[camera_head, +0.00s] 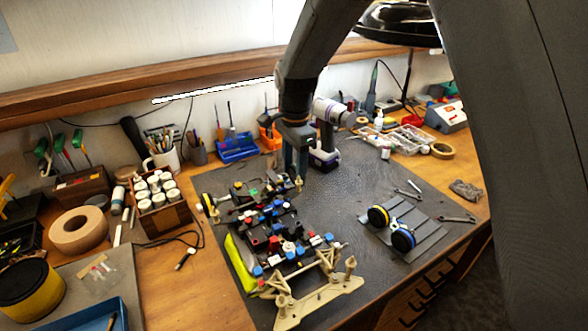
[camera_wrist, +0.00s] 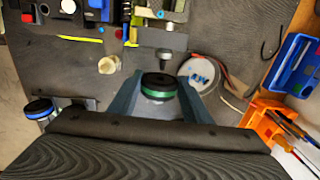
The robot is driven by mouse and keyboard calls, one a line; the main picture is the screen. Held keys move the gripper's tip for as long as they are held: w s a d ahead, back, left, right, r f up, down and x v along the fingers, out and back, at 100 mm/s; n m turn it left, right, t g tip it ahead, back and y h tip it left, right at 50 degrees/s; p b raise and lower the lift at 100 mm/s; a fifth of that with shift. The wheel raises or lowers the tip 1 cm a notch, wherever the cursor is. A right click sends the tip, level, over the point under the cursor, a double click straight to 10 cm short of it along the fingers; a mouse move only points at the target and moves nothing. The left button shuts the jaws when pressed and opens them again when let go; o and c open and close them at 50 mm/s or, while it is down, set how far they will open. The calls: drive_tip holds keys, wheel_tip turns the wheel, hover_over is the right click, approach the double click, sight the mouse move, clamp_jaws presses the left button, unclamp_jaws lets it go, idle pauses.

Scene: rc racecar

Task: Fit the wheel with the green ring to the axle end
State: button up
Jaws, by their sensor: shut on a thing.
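In the wrist view my gripper (camera_wrist: 158,92) is shut on the black wheel with the green ring (camera_wrist: 158,86), which sits between its two fingers. A dark axle end (camera_wrist: 165,54) shows just beyond the wheel, seemingly apart from it; I cannot judge the depth. The car chassis (camera_wrist: 135,12) fills the top of that view. In the head view my gripper (camera_head: 296,160) points down at the far end of the car chassis (camera_head: 275,228). The held wheel cannot be made out there.
A yellow-ringed wheel (camera_head: 207,204) is at the chassis's left side. A beige post (camera_wrist: 109,64) and a round dish (camera_wrist: 203,75) lie close to my fingers.

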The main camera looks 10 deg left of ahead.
sight(284, 178)
drive_tip(key=shift+s+a+p, duration=0.6)
drive_tip(key=shift+s+a, duration=0.4)
drive_tip(key=shift+a, duration=0.3)
drive_tip(key=o, duration=1.1)
drive_tip(key=shift+d+r+b, duration=0.1)
drive_tip(key=shift+r+b, duration=1.25)
drive_tip(key=shift+r, duration=2.55)
